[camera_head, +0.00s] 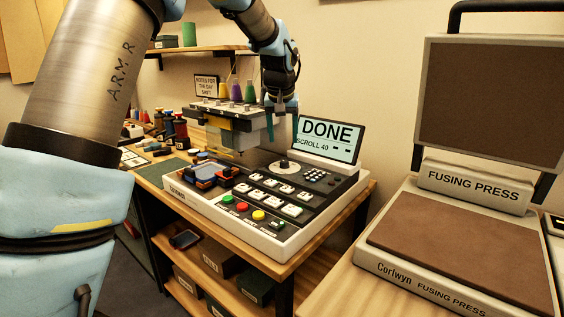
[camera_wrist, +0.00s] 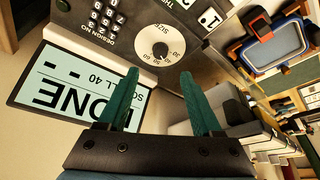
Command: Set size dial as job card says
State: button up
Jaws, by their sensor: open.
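The size dial (camera_head: 284,166) is a round pale dial on the dark panel of the sewing machine console, below the screen. In the wrist view the dial (camera_wrist: 153,43) shows numbers around its edge and a dark mark near its rim; I cannot read the setting surely. My gripper (camera_head: 283,138) is above the dial, pointing down, open and empty. In the wrist view its green fingers (camera_wrist: 160,80) are apart, with the dial just beyond the tips, not touching. The screen (camera_head: 328,139) reads "DONE" and "SCROLL 40". I cannot make out a job card for certain.
A keypad (camera_head: 318,177) lies right of the dial, and white keys and coloured buttons (camera_head: 243,206) lie in front. A fusing press (camera_head: 470,235) stands right. A notes sign (camera_head: 206,87) stands behind.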

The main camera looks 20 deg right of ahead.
aim_at(284, 162)
jog(key=p+x, duration=0.1)
jog(key=x, duration=0.8)
jog(key=shift+f, duration=0.15)
grip_shut()
